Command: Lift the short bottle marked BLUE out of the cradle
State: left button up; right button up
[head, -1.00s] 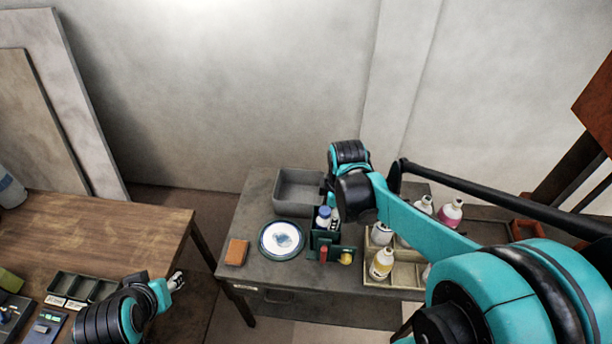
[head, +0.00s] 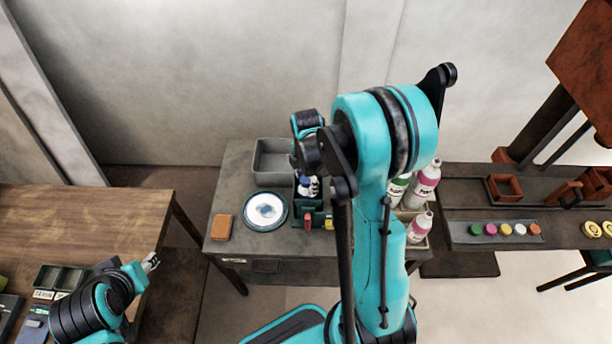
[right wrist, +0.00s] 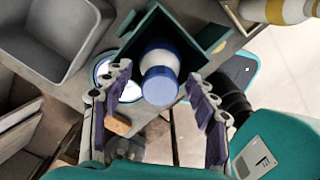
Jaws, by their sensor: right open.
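A white bottle with a blue cap (right wrist: 160,82) sits in a dark green cradle (right wrist: 205,33) in the right wrist view. No marking on it is readable. In the head view the bottle (head: 308,187) shows partly in the cradle (head: 318,216), with my right arm covering much of the area. My left gripper (head: 150,262) is by the wooden table's edge, away from the cradle; its jaws are too small to judge.
A grey bin (head: 272,163) stands behind the cradle. A round white plate (head: 265,210) and an orange-brown block (head: 221,227) lie to its left. Pink-and-white bottles (head: 427,180) stand to the right, partly behind my arm.

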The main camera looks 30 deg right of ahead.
jog(key=shift+f, duration=0.15)
grip_shut()
jog(key=c, duration=1)
grip_release()
jog(key=shift+c, duration=1.2)
jog(key=shift+r+p, duration=5.2)
jog(key=shift+r, duration=2.1)
jog(key=shift+s, duration=0.1)
